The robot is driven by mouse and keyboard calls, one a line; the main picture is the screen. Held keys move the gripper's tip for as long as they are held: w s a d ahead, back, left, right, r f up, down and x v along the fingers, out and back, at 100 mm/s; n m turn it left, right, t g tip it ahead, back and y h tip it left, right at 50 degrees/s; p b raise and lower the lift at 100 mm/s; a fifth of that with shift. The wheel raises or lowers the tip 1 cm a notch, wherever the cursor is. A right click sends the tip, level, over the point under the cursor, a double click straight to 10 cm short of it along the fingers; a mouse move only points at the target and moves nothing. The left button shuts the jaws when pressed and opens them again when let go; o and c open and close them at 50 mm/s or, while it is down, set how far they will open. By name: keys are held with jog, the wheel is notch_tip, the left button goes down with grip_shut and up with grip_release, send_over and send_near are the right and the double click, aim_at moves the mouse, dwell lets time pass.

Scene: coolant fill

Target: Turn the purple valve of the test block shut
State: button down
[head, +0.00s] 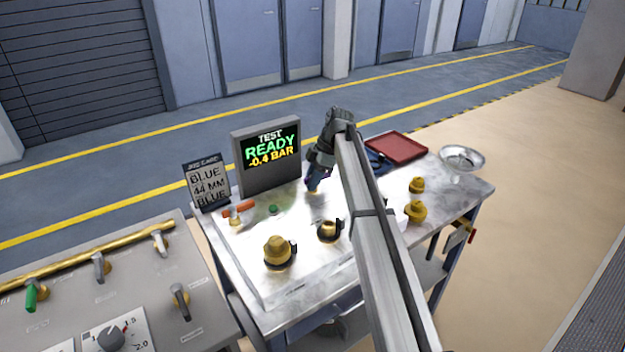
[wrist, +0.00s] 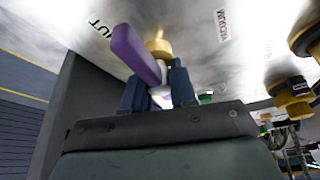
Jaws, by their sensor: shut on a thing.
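The purple valve handle (wrist: 136,54) shows in the wrist view beside its brass stem (wrist: 159,47). Its free end points up and left, towards a partly cut-off label ending in "HUT". A "VACUUM" label lies on the other side of the stem. My gripper (wrist: 160,92) has its two dark fingers on either side of the handle's near part and is shut on it. In the head view my gripper (head: 318,180) is low over the back of the test block's pale metal top (head: 305,275); my arm and gripper mostly hide the valve there.
A display (head: 268,155) reads "TEST READY -0.4 BAR". An orange-handled valve (head: 238,210), a green button (head: 273,209) and brass fittings (head: 277,250) stand nearby. A red tray (head: 396,148) and metal bowl (head: 462,157) are at right. A grey valve panel (head: 130,285) is at left.

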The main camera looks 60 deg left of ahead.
jog(key=shift+n, duration=0.5)
jog(key=c, duration=0.9)
grip_release()
jog(key=shift+r, duration=0.1)
jog(key=v, duration=1.3)
jog(key=shift+a+r, duration=0.15)
jog(key=shift+r, duration=0.15)
